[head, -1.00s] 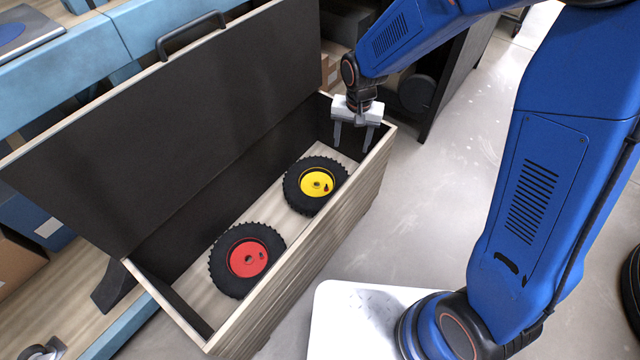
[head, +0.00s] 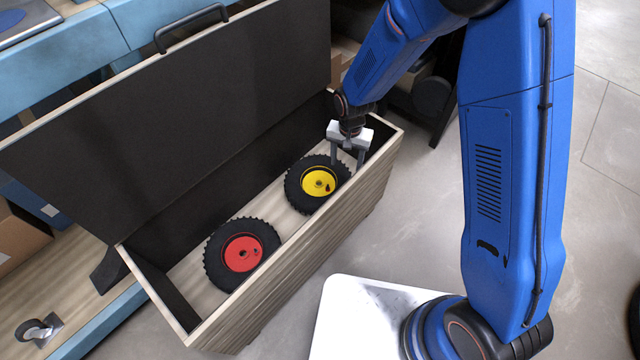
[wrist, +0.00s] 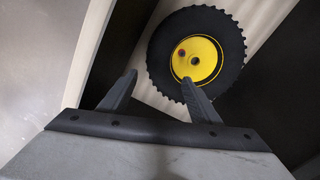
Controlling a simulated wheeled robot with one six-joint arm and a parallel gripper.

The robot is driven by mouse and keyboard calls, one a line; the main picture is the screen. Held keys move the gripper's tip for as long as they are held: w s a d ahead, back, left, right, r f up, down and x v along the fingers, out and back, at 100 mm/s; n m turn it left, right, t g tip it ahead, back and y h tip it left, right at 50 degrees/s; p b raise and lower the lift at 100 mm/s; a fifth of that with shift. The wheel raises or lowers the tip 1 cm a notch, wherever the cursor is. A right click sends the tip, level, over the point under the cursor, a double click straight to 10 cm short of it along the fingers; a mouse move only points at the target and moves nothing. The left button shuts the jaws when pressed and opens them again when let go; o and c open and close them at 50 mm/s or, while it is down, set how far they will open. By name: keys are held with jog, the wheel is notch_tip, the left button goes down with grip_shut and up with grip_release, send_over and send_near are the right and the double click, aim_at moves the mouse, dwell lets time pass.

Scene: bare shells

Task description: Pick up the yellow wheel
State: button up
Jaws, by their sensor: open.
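The yellow wheel (head: 318,182), a black knobbly tyre around a yellow hub, lies flat in the open wooden box, toward its right end. My gripper (head: 347,160) is above the box at the wheel's far right edge, with its fingers apart and pointing down. In the wrist view the yellow wheel (wrist: 197,58) is beyond the fingertips. There my gripper (wrist: 158,82) is open with nothing between its fingers. The right finger overlaps the near edge of the tyre in that view; I cannot tell whether it touches.
A wheel with a red hub (head: 242,253) lies in the box left of the yellow one. The box's front wall (head: 300,240) rises close to both wheels. Its dark lid (head: 170,130) stands open behind. Clear floor (head: 400,230) lies in front of the box.

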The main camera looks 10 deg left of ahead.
send_over(344, 184)
notch_tip(344, 184, down, 8)
jog(key=shift+s+r, duration=0.1)
jog(key=shift+s+f, duration=0.2)
jog(key=shift+f, duration=1.15)
jog(key=shift+s+f, duration=0.2)
jog(key=shift+f, duration=1.15)
jog(key=c, duration=1.2)
jog(key=shift+r, duration=0.1)
